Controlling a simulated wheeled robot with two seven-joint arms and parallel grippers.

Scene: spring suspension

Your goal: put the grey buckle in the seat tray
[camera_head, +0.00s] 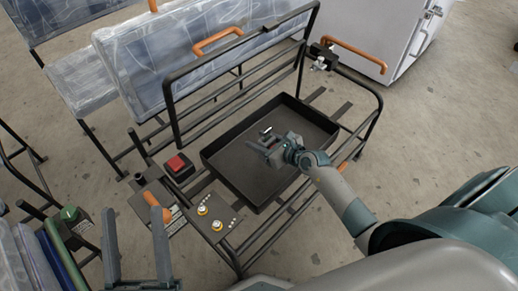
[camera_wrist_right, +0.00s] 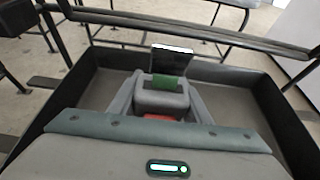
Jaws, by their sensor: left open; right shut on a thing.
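The grey buckle (camera_wrist_right: 162,98) is between the fingers of my right gripper (camera_wrist_right: 163,103) in the right wrist view. It has a green band, a pale-topped plate at its far end and some red at its near side. In the head view my right gripper (camera_head: 265,143) is shut on the buckle, within the outline of the seat tray (camera_head: 305,122). The tray is black, shallow and otherwise looks empty. I cannot tell whether the buckle touches the tray floor. My left gripper (camera_head: 135,250) is open and empty at the lower left, outside the tray.
A black tube frame (camera_head: 240,87) surrounds the tray, with a raised rail behind it. A red button box (camera_head: 179,167) and yellow-ringed knobs (camera_head: 210,217) sit left of the tray. Plastic-wrapped seats (camera_head: 190,50) stand behind. A white cabinet (camera_head: 375,35) stands at the back right.

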